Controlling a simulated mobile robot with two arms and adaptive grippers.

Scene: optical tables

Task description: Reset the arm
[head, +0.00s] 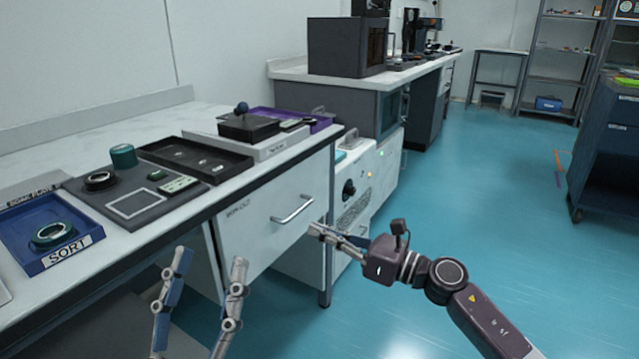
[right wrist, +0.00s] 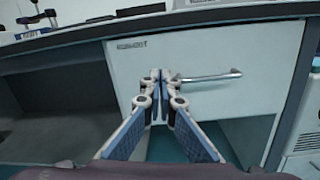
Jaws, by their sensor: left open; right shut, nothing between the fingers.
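My right gripper (head: 318,232) comes in from the right in the head view and points left toward the drawer front of the white cabinet. In the right wrist view its fingers (right wrist: 160,76) are shut with nothing between them, in front of the drawer front near the handle (right wrist: 208,77). I cannot tell whether they touch it. My left gripper (head: 210,258) is open and empty at the bottom left of the head view, in front of the table edge. Its arm is out of view.
The white table holds a blue SORT tray (head: 20,255) with a ring, a grey plate (head: 150,218), a black tray (head: 222,172) and a purple tray (head: 322,122). The drawer handle (head: 293,209) juts out. A dark blue cart (head: 603,150) stands at right. The teal floor (head: 490,190) between is clear.

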